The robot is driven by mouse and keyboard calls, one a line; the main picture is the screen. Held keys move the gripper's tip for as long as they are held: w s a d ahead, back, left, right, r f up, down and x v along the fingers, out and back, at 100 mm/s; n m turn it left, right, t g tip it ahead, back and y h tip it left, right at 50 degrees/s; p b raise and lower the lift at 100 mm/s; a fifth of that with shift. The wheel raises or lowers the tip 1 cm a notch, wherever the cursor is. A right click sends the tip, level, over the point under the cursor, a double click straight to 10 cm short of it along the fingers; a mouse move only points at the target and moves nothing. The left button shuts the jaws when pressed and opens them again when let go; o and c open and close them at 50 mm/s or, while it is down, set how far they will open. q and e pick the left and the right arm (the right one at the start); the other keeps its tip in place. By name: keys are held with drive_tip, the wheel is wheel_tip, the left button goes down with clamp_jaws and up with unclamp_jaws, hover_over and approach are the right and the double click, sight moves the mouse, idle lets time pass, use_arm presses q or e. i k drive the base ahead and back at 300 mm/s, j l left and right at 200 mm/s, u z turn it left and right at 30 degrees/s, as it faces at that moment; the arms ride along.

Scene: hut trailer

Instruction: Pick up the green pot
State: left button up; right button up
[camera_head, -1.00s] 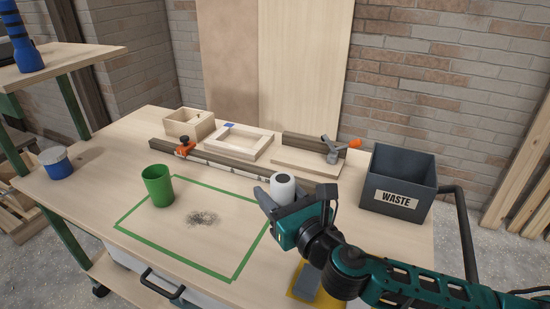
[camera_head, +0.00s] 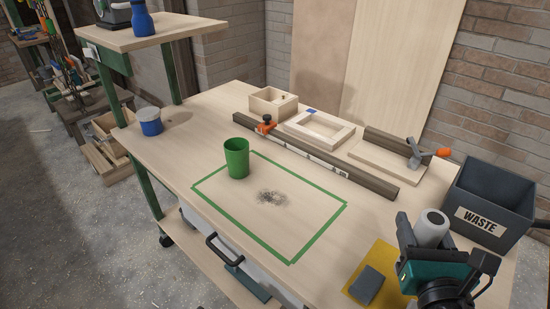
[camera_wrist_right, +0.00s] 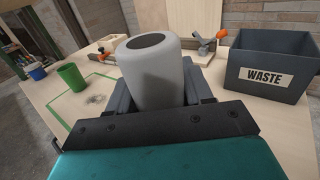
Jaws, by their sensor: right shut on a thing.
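The green pot (camera_head: 236,158) stands upright on the workbench, at the back left corner of a green tape rectangle (camera_head: 292,261). It also shows in the right wrist view (camera_wrist_right: 71,77), left of the gripper and well apart from it. My right gripper (camera_head: 428,236) is at the bench's right front, shut on a white-grey cylinder (camera_head: 432,227) with a dark hole in its top. That cylinder fills the middle of the right wrist view (camera_wrist_right: 157,75). My left gripper is not in view.
A grey waste bin (camera_head: 488,205) stands at the right. Wooden frames (camera_head: 318,135), a long rail (camera_head: 340,173) and clamps line the back. A blue-white tub (camera_head: 149,122) stands at the left. A yellow sheet with a grey block (camera_head: 367,285) lies at the front. Dark debris (camera_head: 271,197) lies inside the rectangle.

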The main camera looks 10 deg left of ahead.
sight(236, 150)
drive_tip(key=j+z, duration=1)
drive_tip(key=j, duration=0.9)
drive_tip(key=k+j+z, duration=0.1)
drive_tip(key=j, duration=0.45)
drive_tip(key=k+j, duration=0.15)
drive_tip(key=j, duration=0.35)
drive_tip(key=i+j, duration=0.1)
drive_tip(key=i, duration=0.4)
